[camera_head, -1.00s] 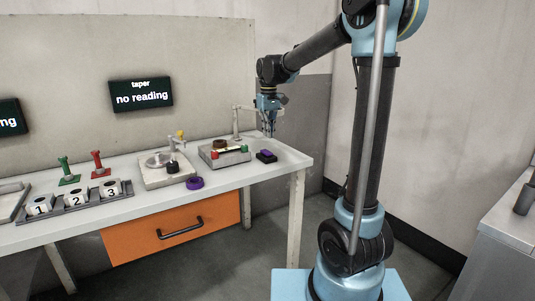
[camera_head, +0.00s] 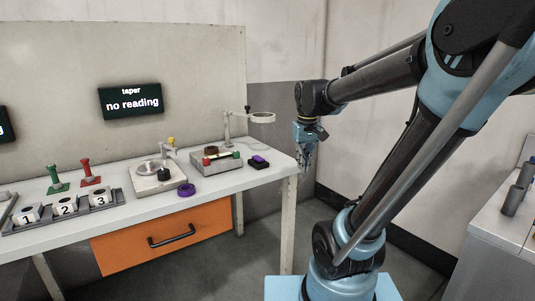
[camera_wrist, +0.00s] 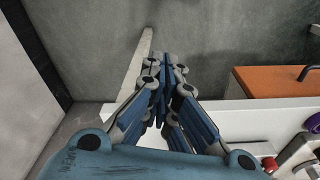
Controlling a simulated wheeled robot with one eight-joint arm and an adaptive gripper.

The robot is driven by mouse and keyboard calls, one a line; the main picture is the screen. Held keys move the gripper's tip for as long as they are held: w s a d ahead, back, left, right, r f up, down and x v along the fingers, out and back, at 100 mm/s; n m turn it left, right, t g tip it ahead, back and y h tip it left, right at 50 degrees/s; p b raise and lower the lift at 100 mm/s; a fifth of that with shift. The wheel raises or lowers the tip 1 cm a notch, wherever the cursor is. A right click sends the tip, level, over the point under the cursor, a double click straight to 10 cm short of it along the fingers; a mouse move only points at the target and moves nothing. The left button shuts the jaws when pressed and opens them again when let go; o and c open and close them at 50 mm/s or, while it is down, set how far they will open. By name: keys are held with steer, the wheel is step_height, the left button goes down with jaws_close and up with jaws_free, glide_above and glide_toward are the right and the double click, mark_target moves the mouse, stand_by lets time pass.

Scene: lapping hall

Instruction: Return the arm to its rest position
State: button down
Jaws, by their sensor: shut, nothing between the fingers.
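My gripper (camera_head: 306,166) hangs fingers-down just past the right end of the white bench (camera_head: 245,181) in the head view. Its fingers are together with nothing between them. In the wrist view the closed fingers (camera_wrist: 165,62) point toward the bench leg and the grey floor. My arm reaches up and right from the gripper, bent at the elbow, above my light-blue base.
An orange drawer (camera_head: 165,238) hangs below. A grey cabinet (camera_head: 505,235) stands at right. Floor between is clear.

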steer(key=s+d+f+m, duration=0.1)
steer(key=s+d+f, duration=0.2)
steer(key=s+f, duration=0.3)
steer(key=s+d+f+m+t, duration=0.1)
steer(key=s+d+f+m, duration=0.1)
steer(key=s+f, duration=0.5)
steer(key=shift+s+d, duration=0.85)
steer(key=shift+w+r, duration=0.1)
